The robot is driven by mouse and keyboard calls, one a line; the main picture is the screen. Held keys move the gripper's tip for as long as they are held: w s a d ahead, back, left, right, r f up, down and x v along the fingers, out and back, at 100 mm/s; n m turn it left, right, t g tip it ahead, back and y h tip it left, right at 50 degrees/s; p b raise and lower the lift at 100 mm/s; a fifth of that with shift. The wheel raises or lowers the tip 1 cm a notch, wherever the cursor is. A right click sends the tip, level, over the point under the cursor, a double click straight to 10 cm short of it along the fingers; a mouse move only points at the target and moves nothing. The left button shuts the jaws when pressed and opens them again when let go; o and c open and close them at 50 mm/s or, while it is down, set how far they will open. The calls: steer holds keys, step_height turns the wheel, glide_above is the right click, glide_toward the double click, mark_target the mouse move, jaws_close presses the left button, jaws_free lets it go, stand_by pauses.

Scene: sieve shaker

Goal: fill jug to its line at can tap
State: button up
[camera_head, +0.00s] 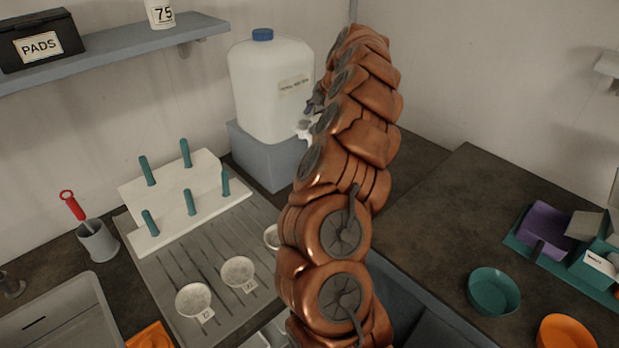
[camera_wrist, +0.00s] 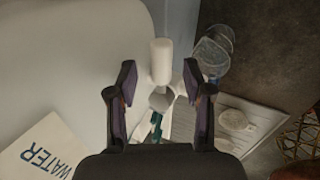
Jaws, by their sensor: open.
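The white can (camera_head: 270,85) with a blue cap stands on a grey block; its side with a "WATER" label (camera_wrist: 38,150) fills the left of the wrist view. Its white tap (camera_wrist: 160,62) points up the middle of that view, and part of it shows beside my arm in the head view (camera_head: 305,129). My gripper (camera_wrist: 158,80) is open, one finger on each side of the tap, with gaps visible. A clear vessel, apparently the jug (camera_wrist: 212,54), is right of the fingers; its line and water level cannot be made out. My arm hides it in the head view.
A white rack with teal pegs (camera_head: 165,213) and several round dishes (camera_head: 238,272) are on the grey draining board (camera_head: 180,300). A sink (camera_head: 62,322) is at lower left. A teal bowl (camera_head: 493,291) and an orange bowl (camera_head: 565,331) stand right. The dark counter (camera_head: 440,215) has free room.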

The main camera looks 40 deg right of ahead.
steer(key=v, duration=1.2)
stand_by(0.6)
steer(key=a+r+m+g+y, duration=0.1)
steer(key=a+m, duration=0.1)
steer(key=a, duration=1.2)
steer(key=a+r+m+g+y, duration=0.1)
steer(key=a+r+m+y, duration=0.1)
steer(key=a, duration=1.1)
steer(key=s+a+f+m+g+h, duration=0.15)
steer(key=s+a+f+m, duration=0.25)
steer(key=s+a, duration=0.85)
steer(key=s+a+f+m+g, duration=0.1)
steer(key=s+f+m, duration=0.2)
steer(key=s, duration=0.4)
steer(key=s+a+f+m+g+h, duration=0.1)
steer(key=s+a+f+m, duration=0.1)
steer(key=s, duration=0.4)
steer(key=s+a+f+m+g, duration=0.1)
steer(key=s+a+f+m, duration=0.1)
steer(key=s+f+m, duration=0.3)
steer(key=s, duration=0.2)
steer(key=shift+s+f+g, duration=0.2)
steer(key=shift+s+g, duration=0.15)
